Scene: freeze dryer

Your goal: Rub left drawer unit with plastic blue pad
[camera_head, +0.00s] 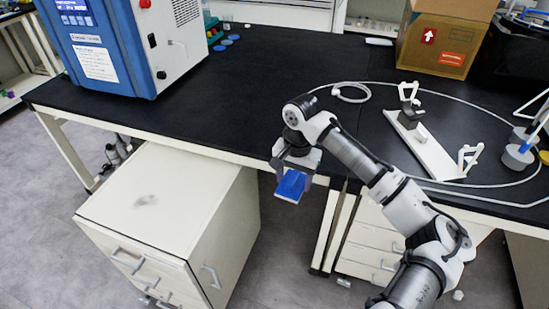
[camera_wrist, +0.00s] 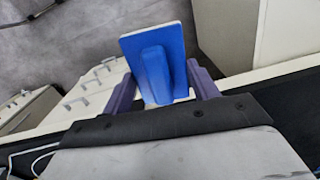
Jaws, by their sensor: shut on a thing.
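The plastic blue pad (camera_head: 290,185) is a blue plate with a raised grip and a pale underside. My gripper (camera_head: 290,170) is shut on its grip and holds it in the air in front of the bench edge. The pad also shows in the wrist view (camera_wrist: 154,62), between my two fingers. The left drawer unit (camera_head: 150,195) is a cream cabinet with grey handles and a dark smudge on its top. It stands to the left of the pad, and the pad is apart from it. The pad's underside is mostly hidden.
A black bench (camera_head: 255,85) runs behind. It bears a blue and white machine (camera_head: 130,45), a cardboard box (camera_head: 445,35), a white stand (camera_head: 425,145) and a looped white cable. A second drawer unit (camera_head: 370,240) is under the bench, behind my arm. The left unit's top is otherwise clear.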

